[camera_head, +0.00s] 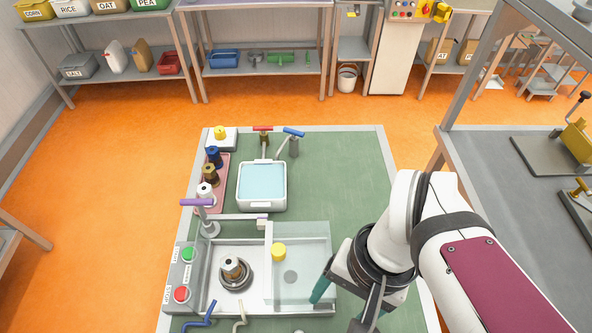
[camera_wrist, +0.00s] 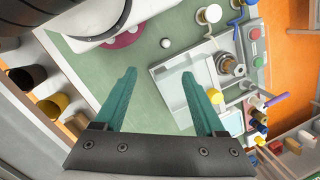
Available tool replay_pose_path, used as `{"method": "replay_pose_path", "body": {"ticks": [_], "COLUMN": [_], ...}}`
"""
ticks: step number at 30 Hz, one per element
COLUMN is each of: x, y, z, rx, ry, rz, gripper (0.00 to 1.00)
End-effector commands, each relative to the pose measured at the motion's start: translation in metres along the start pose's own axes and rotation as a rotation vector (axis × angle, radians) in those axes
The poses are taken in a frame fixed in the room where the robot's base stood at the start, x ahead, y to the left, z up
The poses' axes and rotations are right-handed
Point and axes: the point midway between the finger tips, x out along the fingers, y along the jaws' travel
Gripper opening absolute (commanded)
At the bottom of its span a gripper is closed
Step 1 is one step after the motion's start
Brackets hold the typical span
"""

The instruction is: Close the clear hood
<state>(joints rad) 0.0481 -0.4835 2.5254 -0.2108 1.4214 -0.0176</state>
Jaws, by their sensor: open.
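The clear hood (camera_head: 312,238) is a see-through sheet over the right part of the grey machine (camera_head: 215,292). A yellow knob (camera_head: 279,251) stands at its left side and also shows beside my right finger in the wrist view (camera_wrist: 215,95). The round spindle with a dark-and-white spool (camera_head: 233,268) at the left of the machine is uncovered; it also shows in the wrist view (camera_wrist: 229,65). My gripper (camera_head: 345,303) is open and empty, with teal fingers, at the machine's right edge. In the wrist view my gripper (camera_wrist: 158,73) has nothing between its fingers.
A panel with a green button (camera_head: 188,254) and a red button (camera_head: 181,294) is at the machine's left end. A purple-topped post (camera_head: 197,202) stands behind it. A tray of spools (camera_head: 222,178) and a water basin (camera_head: 262,184) stand farther back. The green table (camera_head: 345,175) is clear at the back right.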

Motion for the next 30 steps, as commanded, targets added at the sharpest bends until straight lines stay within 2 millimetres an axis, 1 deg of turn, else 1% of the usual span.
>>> {"method": "replay_pose_path", "body": {"ticks": [1, 2, 3, 5, 6, 8, 9, 11, 12, 13, 15, 16, 19, 22, 26, 30], "x": [0.0, 0.0, 0.001, 0.002, 0.004, 0.01, 0.015, 0.025, 0.032, 0.037, 0.049, 0.053, 0.062, 0.064, 0.068, 0.074], "y": [-0.001, -0.002, -0.004, -0.008, -0.009, -0.008, -0.005, 0.002, 0.007, 0.012, 0.022, 0.025, 0.032, 0.029, 0.01, -0.017], "z": [-0.005, -0.009, -0.017, -0.033, -0.046, -0.068, -0.084, -0.106, -0.12, -0.129, -0.146, -0.151, -0.161, -0.161, -0.15, -0.134], "rx": [0.055, 0.097, 0.161, 0.267, 0.335, 0.437, 0.501, 0.59, 0.644, 0.678, 0.743, 0.764, 0.805, 0.812, 0.811, 0.809], "ry": [-0.082, -0.152, -0.258, -0.431, -0.543, -0.703, -0.801, -0.929, -1.001, -1.046, -1.124, -1.149, -1.195, -1.206, -1.207, -1.207], "rz": [0.005, 0.002, -0.012, -0.06, -0.107, -0.2, -0.274, -0.394, -0.473, -0.53, -0.646, -0.684, -0.766, -0.785, -0.779, -0.777], "gripper": [0.61, 0.56, 0.49, 0.38, 0.31, 0.2, 0.13, 0.02, 0.0, 0.0, 0.0, 0.0, 0.0, 0.0, 0.0, 0.0]}}
